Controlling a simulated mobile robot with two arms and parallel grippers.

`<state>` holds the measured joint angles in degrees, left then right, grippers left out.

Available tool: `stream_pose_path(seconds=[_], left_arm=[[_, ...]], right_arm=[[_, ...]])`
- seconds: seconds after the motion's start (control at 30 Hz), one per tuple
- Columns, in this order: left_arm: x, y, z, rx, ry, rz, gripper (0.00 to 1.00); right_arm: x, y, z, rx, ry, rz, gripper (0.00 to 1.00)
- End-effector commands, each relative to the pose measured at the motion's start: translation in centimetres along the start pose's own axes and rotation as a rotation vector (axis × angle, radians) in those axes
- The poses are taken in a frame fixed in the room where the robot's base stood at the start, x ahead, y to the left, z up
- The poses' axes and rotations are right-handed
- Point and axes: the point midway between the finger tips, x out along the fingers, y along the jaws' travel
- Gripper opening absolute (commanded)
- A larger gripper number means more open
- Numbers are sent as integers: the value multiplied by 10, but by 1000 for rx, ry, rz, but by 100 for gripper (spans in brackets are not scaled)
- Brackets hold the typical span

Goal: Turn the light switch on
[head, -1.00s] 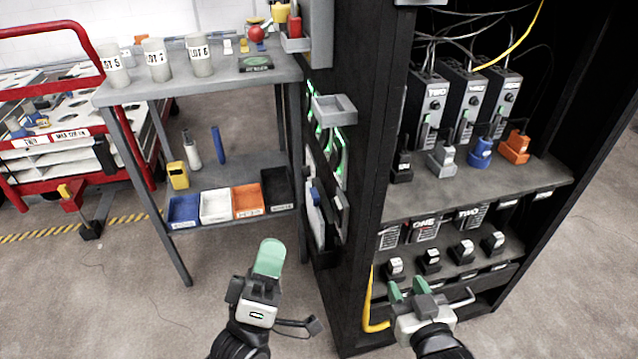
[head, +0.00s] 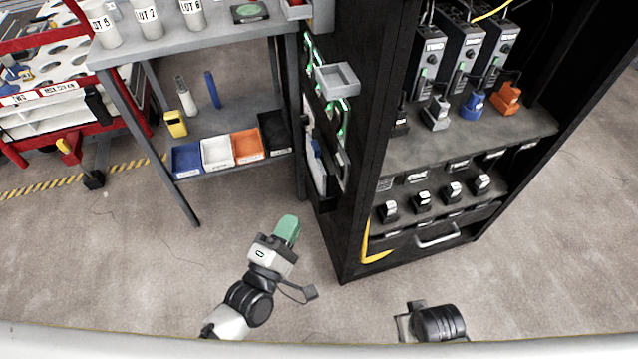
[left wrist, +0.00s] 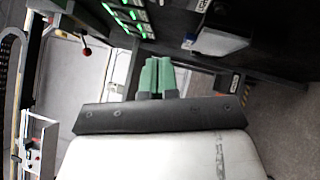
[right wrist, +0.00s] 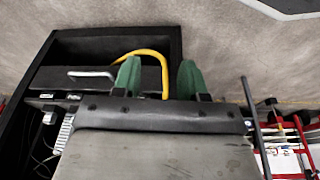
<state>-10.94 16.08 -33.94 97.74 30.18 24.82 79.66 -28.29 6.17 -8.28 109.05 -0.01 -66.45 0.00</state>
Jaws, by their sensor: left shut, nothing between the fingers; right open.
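A row of green-lit switches (head: 309,62) is on the black cabinet's left side in the head view. More green lights (head: 342,122) show lower down. The left wrist view shows the lit switches (left wrist: 128,16) at the top; which one is the light switch, and its position, I cannot tell. My left gripper (head: 287,230) is shut and empty, in front of and below the panel, apart from it. Its green fingers (left wrist: 157,76) are together. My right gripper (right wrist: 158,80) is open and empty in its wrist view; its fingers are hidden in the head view.
A grey tray (head: 338,80) juts from the cabinet side. A grey shelf table (head: 220,50) with several bins stands left of the cabinet. A yellow hose (head: 374,256) hangs by the cabinet's lower front. The floor (head: 150,260) ahead is mostly clear.

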Motion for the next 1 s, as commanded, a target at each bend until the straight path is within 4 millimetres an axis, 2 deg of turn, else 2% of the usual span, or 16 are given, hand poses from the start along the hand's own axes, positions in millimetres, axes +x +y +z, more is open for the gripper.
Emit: stream_pose_path(seconds=[0.17,0.57,0.7,1.0], left_arm=[[22,1,0,0,0,5,0],[104,1,2,-1,0,5,0],[117,1,19,-2,0,4,0],[127,1,28,2,0,1,0]], right_arm=[[-2,0,-1,0,3,0,43],[-16,0,-9,1,15,0,43],[-21,0,-11,2,23,0,43],[-15,0,-2,3,0,0,43]])
